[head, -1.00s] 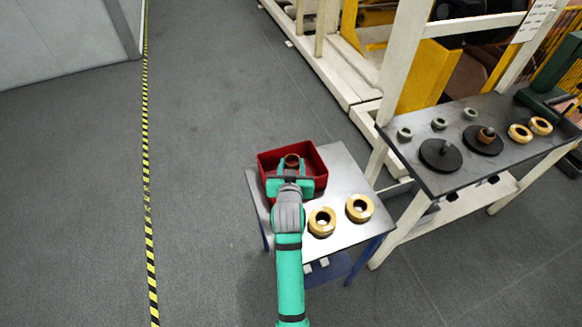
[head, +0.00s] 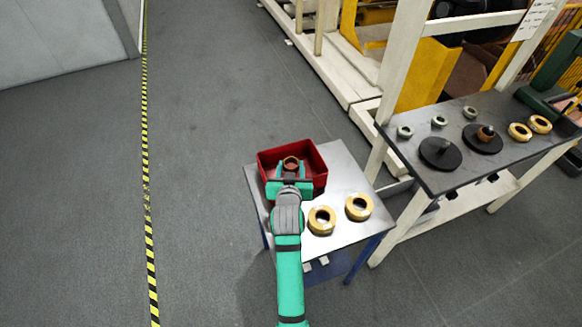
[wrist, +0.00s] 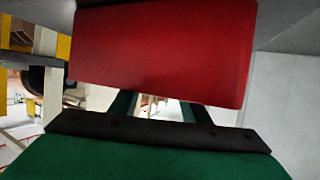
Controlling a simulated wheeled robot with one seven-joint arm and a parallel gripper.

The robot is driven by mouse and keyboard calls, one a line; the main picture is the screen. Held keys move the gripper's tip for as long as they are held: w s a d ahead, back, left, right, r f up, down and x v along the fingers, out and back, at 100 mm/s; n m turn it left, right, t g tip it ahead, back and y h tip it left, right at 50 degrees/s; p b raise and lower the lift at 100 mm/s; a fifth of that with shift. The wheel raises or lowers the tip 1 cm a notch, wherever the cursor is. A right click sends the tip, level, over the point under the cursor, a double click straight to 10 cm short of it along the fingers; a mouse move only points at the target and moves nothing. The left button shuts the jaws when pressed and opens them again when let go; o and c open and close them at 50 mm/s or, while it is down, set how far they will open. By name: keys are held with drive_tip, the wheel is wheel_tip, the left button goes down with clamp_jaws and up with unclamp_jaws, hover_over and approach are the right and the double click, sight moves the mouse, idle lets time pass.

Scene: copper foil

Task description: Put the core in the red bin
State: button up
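The core is a small copper-brown ring (head: 291,163) at the end of my gripper (head: 290,169) in the head view. It sits between the two teal fingers, over or inside the red bin (head: 318,166). My gripper looks shut on it, with the fingers held apart by its width. In the wrist view the red bin's wall (wrist: 160,50) fills the upper middle and hides the fingertips and the core. Only the lower parts of the fingers show below the wall. I cannot tell whether the core touches the bin's floor.
The bin stands on a small metal table (head: 345,178) with two gold rings (head: 321,220) and (head: 358,207) at its front right. A longer dark table (head: 420,170) to the right holds several rings and two black discs. The floor on the left is clear.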

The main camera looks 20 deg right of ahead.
drive_tip(key=shift+o, duration=0.8)
drive_tip(key=shift+d+f, duration=0.1)
drive_tip(key=shift+f, duration=0.2)
drive_tip(key=shift+r, duration=0.15)
drive_tip(key=w+r+v, duration=0.1)
drive_tip(key=v, duration=1.2)
drive_tip(key=shift+n+t+y, duration=0.3)
drive_tip(key=shift+n+y, duration=0.2)
drive_tip(key=shift+n, duration=0.1)
drive_tip(key=s+a+f, duration=0.1)
drive_tip(key=s, duration=0.1)
drive_tip(key=s+a+f, duration=0.1)
drive_tip(key=f, duration=0.1)
drive_tip(key=s+a+f, duration=0.2)
drive_tip(key=shift+s+a+f, duration=0.1)
drive_tip(key=shift+s, duration=0.25)
drive_tip(key=s+a+n+y, duration=0.1)
drive_tip(key=s+a, duration=0.2)
drive_tip(key=s, duration=0.6)
drive_tip(key=s+a+n+t+y, duration=0.1)
drive_tip(key=s+a, duration=0.3)
drive_tip(key=s, duration=0.5)
drive_tip(key=s+a+t+y, duration=0.1)
drive_tip(key=s+a, duration=0.2)
drive_tip(key=s, duration=0.6)
drive_tip(key=shift+s+a+n+y, duration=0.3)
drive_tip(key=shift+a+n, duration=0.05)
drive_tip(key=shift+n, duration=0.05)
